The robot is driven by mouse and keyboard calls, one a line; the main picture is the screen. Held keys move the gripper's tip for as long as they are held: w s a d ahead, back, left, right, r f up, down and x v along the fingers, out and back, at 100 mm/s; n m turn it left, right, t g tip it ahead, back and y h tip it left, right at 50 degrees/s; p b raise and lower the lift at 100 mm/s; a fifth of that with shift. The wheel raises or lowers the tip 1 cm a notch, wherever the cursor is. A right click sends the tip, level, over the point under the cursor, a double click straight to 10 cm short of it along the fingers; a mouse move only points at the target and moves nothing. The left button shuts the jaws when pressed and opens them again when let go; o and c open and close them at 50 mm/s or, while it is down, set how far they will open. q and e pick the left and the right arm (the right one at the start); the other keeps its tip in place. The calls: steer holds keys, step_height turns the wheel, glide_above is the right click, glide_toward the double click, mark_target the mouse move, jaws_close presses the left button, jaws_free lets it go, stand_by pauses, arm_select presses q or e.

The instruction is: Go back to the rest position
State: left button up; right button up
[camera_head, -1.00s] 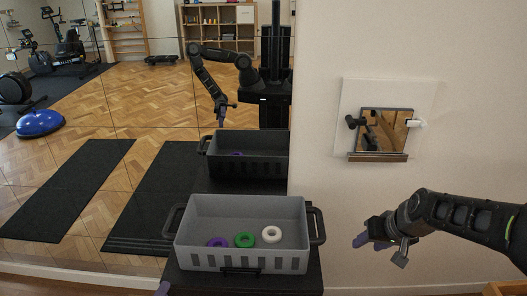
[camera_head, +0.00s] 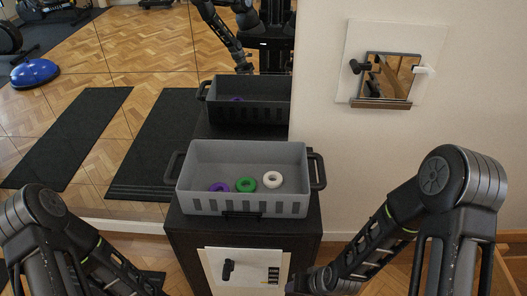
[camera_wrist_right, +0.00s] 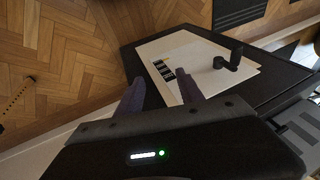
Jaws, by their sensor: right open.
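My right arm comes in from the right edge of the head view, its elbow raised and its forearm running down to the left. My right gripper (camera_wrist_right: 160,92) shows in the right wrist view with its two purple fingers apart and nothing between them. It is in front of a white panel (camera_wrist_right: 215,65) on the dark cabinet. My left arm comes in at the lower left of the head view and runs down to the right. Its gripper is below the frame.
A grey crate (camera_head: 245,204) holding purple (camera_head: 219,187), green (camera_head: 246,185) and white (camera_head: 272,179) rings stands on the dark cabinet (camera_head: 185,237). A framed wall panel (camera_head: 387,103) hangs at right. A mirror behind reflects the crate and my arm.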

arm_select(q)
steer(key=d+m, duration=0.2)
steer(key=d, duration=0.1)
steer(key=d+r+m, duration=0.1)
steer(key=d, duration=0.1)
steer(key=shift+s+d+r+g, duration=0.1)
steer(key=shift+s+d+g, duration=0.05)
steer(key=shift+s+g, duration=0.25)
arm_select(e)
steer(key=s+a+f+g, duration=0.1)
steer(key=s+f, duration=0.1)
steer(key=s, duration=0.3)
steer(key=s+a+f+g+y, duration=0.1)
steer(key=s+a+f, duration=0.1)
steer(key=s, duration=0.3)
steer(key=shift+s+f+m+g, duration=0.2)
steer(key=shift+f+m+g, duration=0.1)
steer(key=shift+m, duration=0.1)
